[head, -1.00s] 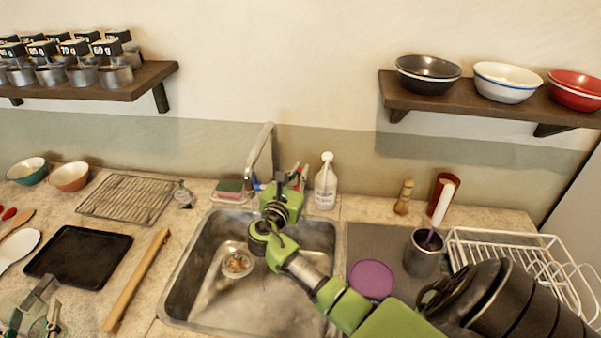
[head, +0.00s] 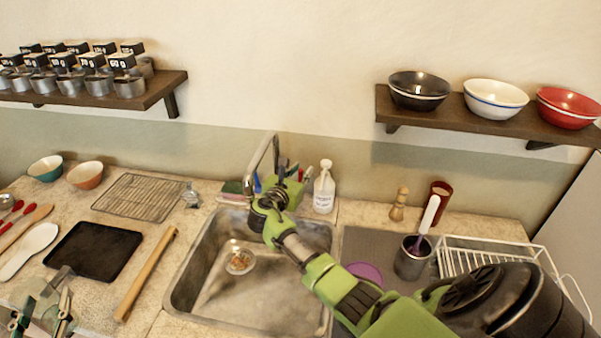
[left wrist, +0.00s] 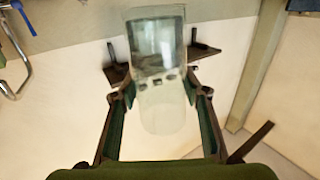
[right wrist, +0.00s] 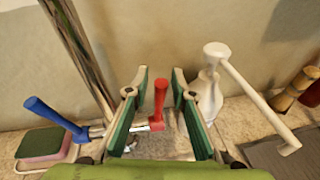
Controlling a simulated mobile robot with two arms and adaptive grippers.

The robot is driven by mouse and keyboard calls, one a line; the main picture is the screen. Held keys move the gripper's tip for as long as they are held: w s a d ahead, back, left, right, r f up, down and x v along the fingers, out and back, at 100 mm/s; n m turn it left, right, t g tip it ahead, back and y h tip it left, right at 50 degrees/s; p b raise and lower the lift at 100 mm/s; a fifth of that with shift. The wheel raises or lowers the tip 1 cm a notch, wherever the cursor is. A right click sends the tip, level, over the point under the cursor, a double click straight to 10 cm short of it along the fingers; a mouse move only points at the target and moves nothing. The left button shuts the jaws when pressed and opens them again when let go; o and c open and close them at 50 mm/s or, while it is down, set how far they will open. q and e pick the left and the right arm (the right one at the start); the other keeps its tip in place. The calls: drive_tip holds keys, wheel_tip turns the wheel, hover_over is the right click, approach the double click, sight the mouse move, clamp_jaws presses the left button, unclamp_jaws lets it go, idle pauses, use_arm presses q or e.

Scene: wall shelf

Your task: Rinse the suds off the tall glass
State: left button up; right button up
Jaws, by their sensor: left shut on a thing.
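The tall glass (left wrist: 158,100) is clear and faintly whitish in the left wrist view; I cannot make out separate suds on it. My left gripper (left wrist: 160,92) is shut on its sides. In the head view my left gripper (head: 42,312) is low at the left, over the counter, away from the sink (head: 255,300). My right gripper (right wrist: 160,80) is open behind the sink, its fingers on either side of the red tap lever (right wrist: 159,100), with no clear grip on it. The blue lever (right wrist: 55,115) is to the left. The faucet (head: 262,160) rises beside this gripper (head: 292,180).
A soap bottle (head: 324,188) stands right of the taps, and a sponge (right wrist: 42,145) lies to the left. A rolling pin (head: 146,275) and black tray (head: 93,252) lie left of the sink. A dish rack (head: 480,250) is at the right. The sink basin is mostly empty.

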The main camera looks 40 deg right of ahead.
use_arm(q)
drive_tip(key=shift+w, duration=0.1)
use_arm(e)
drive_tip(key=shift+f, duration=0.1)
use_arm(q)
drive_tip(key=shift+r, duration=0.1)
drive_tip(key=shift+d, duration=0.1)
use_arm(e)
drive_tip(key=shift+s+a, duration=0.15)
drive_tip(key=shift+a, duration=0.15)
drive_tip(key=v, duration=0.6)
drive_tip(key=shift+a, duration=0.4)
use_arm(q)
drive_tip(key=shift+a, duration=0.2)
use_arm(e)
drive_tip(key=shift+s+a, duration=0.1)
drive_tip(key=shift+s, duration=0.05)
